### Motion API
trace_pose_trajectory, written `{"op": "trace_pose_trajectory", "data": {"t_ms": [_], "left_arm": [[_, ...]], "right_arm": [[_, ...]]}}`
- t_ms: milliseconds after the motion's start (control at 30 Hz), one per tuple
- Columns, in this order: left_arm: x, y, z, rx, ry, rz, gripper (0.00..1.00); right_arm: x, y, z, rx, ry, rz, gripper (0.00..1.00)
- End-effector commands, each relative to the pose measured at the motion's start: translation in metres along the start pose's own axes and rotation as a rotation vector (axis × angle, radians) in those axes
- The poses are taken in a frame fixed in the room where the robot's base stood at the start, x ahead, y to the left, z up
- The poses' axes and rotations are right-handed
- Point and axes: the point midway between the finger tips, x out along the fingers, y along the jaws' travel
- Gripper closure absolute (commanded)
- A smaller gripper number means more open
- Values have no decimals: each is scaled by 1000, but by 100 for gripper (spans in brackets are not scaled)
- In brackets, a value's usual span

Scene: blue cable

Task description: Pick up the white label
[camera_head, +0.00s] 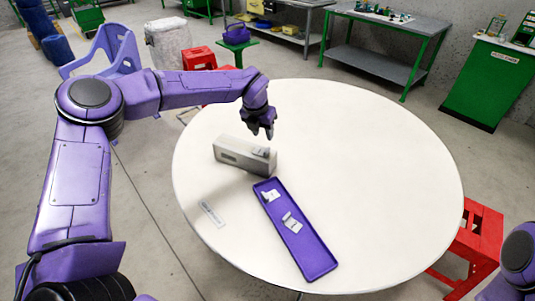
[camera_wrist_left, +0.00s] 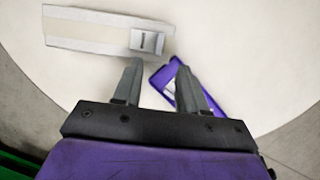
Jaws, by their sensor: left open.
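A flat white label (camera_head: 212,214) with dark print lies on the left part of the round white table. A small pale piece with a dark mark (camera_head: 262,152) sits on the right end of the grey box's top; it also shows in the left wrist view (camera_wrist_left: 147,41). My left gripper (camera_head: 263,134) is open and empty, above the table just behind the box's right end. In the left wrist view its fingers (camera_wrist_left: 158,64) point towards the box's marked end, apart from it. My right gripper is out of view.
The long grey box (camera_head: 240,157) stands on the table (camera_head: 370,180). A purple tray (camera_head: 312,258) beside it holds white pieces (camera_head: 291,222). The table's right half is clear. Red stools (camera_head: 475,240) stand around it.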

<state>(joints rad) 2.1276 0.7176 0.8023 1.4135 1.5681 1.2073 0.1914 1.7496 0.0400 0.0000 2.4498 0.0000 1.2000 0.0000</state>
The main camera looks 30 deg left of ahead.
Motion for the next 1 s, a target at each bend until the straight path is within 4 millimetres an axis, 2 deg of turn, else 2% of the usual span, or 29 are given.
{"op": "trace_pose_trajectory", "data": {"t_ms": [200, 300, 467, 567, 667, 833, 900, 967, 1000], "left_arm": [[37, 1, -1, -1, 4, 2, 58], [47, 1, 0, -1, 4, 1, 58], [73, -1, 0, 2, 5, 2, 58], [91, -1, 0, 2, 2, 1, 58], [97, -2, 0, 4, 0, 0, 58], [98, -2, 0, 4, -1, 0, 58], [98, -2, 0, 4, -1, 0, 81], [98, -2, 0, 3, -1, 0, 100], [98, -2, 0, 3, -1, 0, 100]], "right_arm": [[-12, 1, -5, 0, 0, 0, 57], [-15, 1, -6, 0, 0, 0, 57], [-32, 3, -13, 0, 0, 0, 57], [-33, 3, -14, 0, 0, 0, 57], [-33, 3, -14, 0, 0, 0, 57], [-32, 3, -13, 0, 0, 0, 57], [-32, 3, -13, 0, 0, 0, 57], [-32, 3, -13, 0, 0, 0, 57], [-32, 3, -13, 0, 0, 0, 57]]}}
